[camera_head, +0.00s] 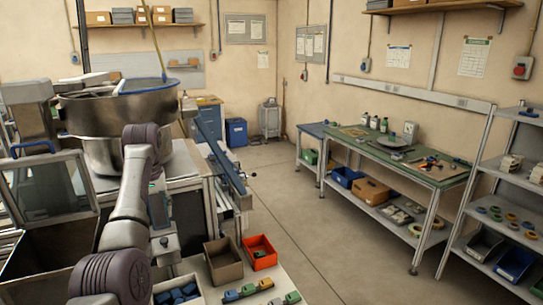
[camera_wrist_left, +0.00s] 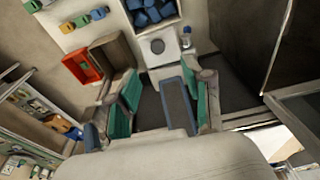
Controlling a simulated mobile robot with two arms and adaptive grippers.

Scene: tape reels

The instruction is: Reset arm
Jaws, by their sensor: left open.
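My left arm rises from the bottom left in the head view and bends down at its upper joint. My left gripper (camera_head: 162,218) hangs beside the machine, above the near table. In the left wrist view the left gripper (camera_wrist_left: 167,92) has its two green-padded fingers spread apart, with nothing held between them. A brown bin (camera_head: 222,262) and a red bin (camera_head: 259,252) stand on the table to its right. They also show in the left wrist view, the brown bin (camera_wrist_left: 120,48) and the red bin (camera_wrist_left: 82,66). My right gripper is in neither view.
A pale box of blue pieces (camera_head: 178,290) and several small coloured pieces (camera_head: 247,291) are on the near table. A large steel bowl (camera_head: 118,112) on the machine stands close behind my arm. The floor (camera_head: 310,235) is clear toward the green workbench (camera_head: 435,170) and the shelf rack (camera_head: 520,220).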

